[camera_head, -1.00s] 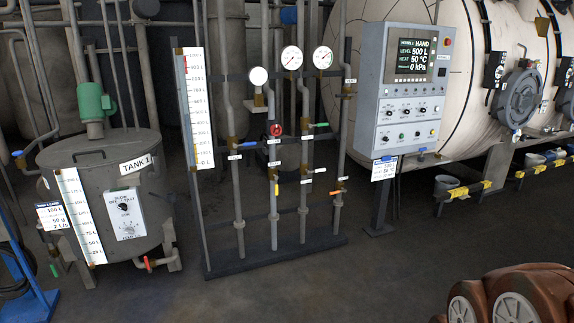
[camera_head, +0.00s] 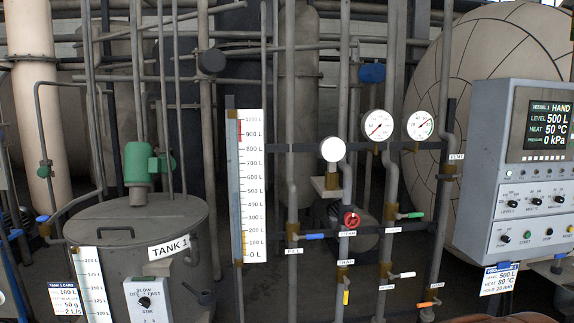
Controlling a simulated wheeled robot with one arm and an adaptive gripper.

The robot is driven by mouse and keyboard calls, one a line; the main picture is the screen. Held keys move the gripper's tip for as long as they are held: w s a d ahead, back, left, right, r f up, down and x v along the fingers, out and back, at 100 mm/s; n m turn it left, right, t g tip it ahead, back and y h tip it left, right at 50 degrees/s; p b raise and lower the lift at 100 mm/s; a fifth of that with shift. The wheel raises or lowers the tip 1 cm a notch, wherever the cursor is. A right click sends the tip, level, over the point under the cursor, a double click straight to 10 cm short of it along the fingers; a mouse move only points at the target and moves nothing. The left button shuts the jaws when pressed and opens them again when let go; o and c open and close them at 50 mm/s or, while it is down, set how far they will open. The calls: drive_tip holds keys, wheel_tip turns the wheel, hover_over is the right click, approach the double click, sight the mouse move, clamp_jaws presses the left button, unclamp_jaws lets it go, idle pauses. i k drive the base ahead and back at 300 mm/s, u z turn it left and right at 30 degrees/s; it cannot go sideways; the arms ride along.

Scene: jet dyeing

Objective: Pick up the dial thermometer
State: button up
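Three round white dials show on the pipe rack. Two dial gauges, a middle one (camera_head: 378,125) and a right one (camera_head: 420,125), have visible needles and scale marks. A third white round face (camera_head: 333,149), at the left and a little lower, looks blank at this size and sits just above a small pale bracket (camera_head: 325,187). I cannot tell for sure which of these is the dial thermometer. My gripper is not in view, and nothing touches the dials.
Tank 1 (camera_head: 125,220) stands at left with a green motor on top. A tall level scale (camera_head: 250,185) stands left of the pipes. Valve levers and a red knob (camera_head: 351,219) stick out below the dials. A grey control panel (camera_head: 525,175) stands at right.

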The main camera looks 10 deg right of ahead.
sight(332, 149)
drive_tip(key=u, duration=0.35)
drive_tip(key=i, duration=1.45)
drive_tip(key=u, duration=0.3)
